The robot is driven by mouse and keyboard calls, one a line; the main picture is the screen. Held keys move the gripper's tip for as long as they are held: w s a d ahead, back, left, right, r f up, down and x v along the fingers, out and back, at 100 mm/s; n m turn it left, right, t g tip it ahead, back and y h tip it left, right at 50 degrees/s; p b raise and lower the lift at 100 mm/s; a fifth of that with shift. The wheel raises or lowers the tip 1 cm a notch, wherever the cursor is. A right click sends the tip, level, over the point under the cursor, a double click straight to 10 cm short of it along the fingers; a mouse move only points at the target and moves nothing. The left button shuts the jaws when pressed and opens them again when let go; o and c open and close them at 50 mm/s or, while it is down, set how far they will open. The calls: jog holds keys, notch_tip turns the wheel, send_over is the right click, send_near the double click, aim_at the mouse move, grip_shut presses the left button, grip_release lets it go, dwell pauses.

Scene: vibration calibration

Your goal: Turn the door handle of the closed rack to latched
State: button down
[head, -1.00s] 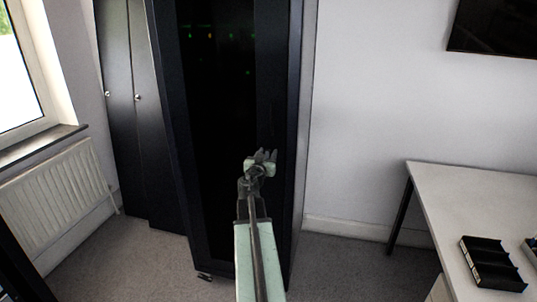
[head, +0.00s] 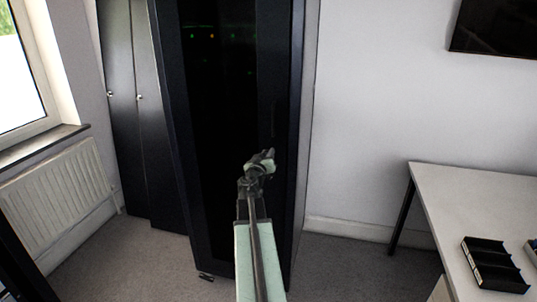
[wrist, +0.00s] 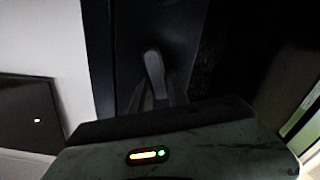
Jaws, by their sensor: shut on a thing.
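The closed rack (head: 223,120) is a tall black cabinet with a dark glass door and small green and orange lights behind it. In the wrist view its door handle (wrist: 155,75) is a grey lever on the dark door frame (wrist: 130,35). My gripper (head: 268,157) is at the right side of the door in the head view. In the wrist view my gripper (wrist: 155,98) is shut on the handle, a finger on each side of its lower part. The handle's lower end is hidden behind my wrist, and it is too small to make out in the head view.
Dark lockers (head: 130,110) stand left of the rack, beside a radiator (head: 65,190) and window. A white table (head: 470,195) with a black tray (head: 490,262) is at the right. Grey floor (head: 340,260) is clear between rack and table.

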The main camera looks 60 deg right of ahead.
jog(key=n, duration=0.4)
jog(key=shift+w+a+f+n, duration=0.15)
jog(key=shift+w+f+n, duration=0.15)
jog(key=shift+w, duration=0.1)
jog(key=n, duration=0.2)
jog(key=shift+a+n+b, duration=0.1)
jog(key=shift+n+b, duration=0.2)
jog(key=shift+w, duration=0.1)
dwell(0.5)
